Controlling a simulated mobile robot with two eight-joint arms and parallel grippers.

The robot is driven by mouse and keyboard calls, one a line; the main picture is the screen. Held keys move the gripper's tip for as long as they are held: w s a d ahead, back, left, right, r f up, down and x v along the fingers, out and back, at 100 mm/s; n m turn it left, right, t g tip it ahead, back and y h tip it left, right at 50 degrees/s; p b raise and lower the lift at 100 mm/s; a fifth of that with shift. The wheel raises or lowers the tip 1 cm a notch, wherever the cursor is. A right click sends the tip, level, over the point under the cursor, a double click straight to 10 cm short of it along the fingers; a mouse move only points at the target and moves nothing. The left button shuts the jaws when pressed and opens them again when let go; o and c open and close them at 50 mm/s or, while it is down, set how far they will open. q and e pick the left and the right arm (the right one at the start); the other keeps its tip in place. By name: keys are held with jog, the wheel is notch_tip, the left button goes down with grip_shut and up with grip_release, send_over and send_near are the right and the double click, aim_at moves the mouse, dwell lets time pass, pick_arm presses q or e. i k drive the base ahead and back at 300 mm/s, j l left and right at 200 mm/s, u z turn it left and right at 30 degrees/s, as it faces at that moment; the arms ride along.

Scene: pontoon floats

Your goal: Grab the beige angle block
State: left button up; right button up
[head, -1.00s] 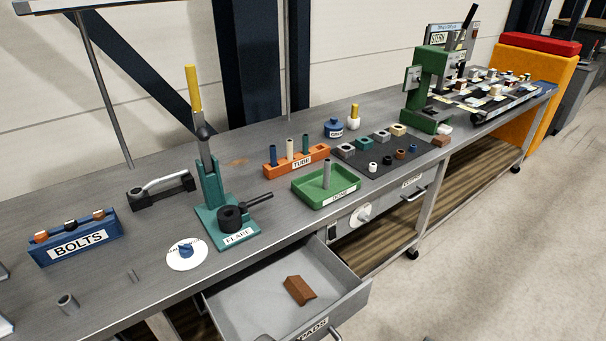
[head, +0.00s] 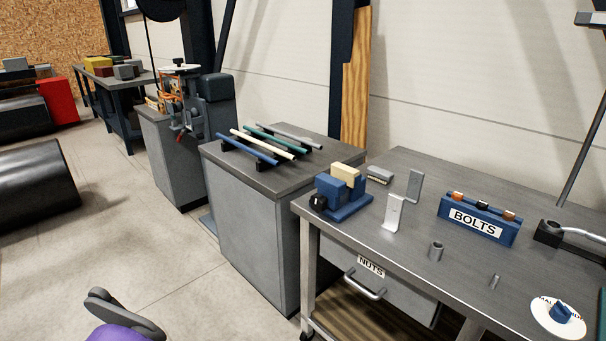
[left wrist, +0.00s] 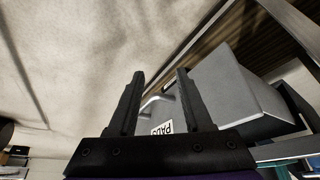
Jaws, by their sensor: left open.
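A beige block (head: 347,174) sits in the jaws of a blue vise (head: 345,200) at the left end of the workbench in the head view. Its lower part is hidden by the vise, so I cannot tell its full shape. My left gripper (left wrist: 160,76) is open and empty in the left wrist view, with the pads drawer beyond its fingers. The block is not seen in that view. A purple and grey part of my arm shows at the bottom left of the head view, well apart from the vise. My right gripper is not in view.
Two upright angle plates (head: 393,213) and a blue bolts rack (head: 479,219) stand right of the vise. A grey cabinet (head: 250,205) with several coloured bars stands to the left. The pads drawer (left wrist: 230,85) hangs open. Floor in front of the cabinet is clear.

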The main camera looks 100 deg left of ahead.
aim_at(347, 173)
jog(key=u, duration=1.8)
jog(key=i+u, duration=0.1)
jog(key=u, duration=0.4)
jog(key=i+u, duration=0.15)
jog(key=u, duration=0.35)
jog(key=i+u, duration=0.1)
jog(key=u, duration=0.4)
jog(key=i+l, duration=0.2)
jog(key=i, duration=0.05)
